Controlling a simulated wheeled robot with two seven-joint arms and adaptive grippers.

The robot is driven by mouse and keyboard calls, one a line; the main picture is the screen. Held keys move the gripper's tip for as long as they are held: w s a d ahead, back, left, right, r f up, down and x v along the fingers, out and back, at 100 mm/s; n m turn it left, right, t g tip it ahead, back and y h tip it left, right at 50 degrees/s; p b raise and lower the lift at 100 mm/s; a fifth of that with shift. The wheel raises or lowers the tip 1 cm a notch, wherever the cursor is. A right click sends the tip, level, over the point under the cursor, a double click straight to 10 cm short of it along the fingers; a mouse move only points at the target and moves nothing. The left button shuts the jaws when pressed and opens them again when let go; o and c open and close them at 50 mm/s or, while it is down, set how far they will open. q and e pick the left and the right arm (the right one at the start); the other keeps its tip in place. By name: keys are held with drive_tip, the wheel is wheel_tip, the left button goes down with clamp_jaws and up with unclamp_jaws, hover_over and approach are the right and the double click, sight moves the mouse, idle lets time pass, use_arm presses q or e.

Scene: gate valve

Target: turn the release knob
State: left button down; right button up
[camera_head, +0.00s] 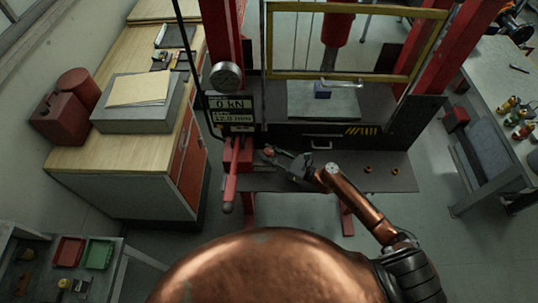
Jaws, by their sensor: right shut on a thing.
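The release knob (268,150) is a small reddish knob on the front of the red press, just right of the pump lever. My right gripper (272,154) reaches it from the right, with its fingers around the knob and shut on it. The fingers hide part of the knob, so its turn angle cannot be read. My copper-coloured right arm comes in from the lower right. My left gripper is not in view.
A red pump lever (230,182) hangs close left of the knob. Above it, a display (233,109) reads 0 kN and 12.0 mm. A yellow-framed guard (354,76) spans the press. Two small brass-coloured parts lie on the dark shelf (340,182) at right.

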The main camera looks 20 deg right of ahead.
drive_tip(key=shift+n+g+y, duration=0.3)
drive_tip(key=shift+g, duration=0.1)
drive_tip(key=shift+b, duration=0.3)
drive_tip(key=o, duration=1.2)
drive_tip(key=shift+c, duration=0.2)
drive_tip(key=v, duration=1.2)
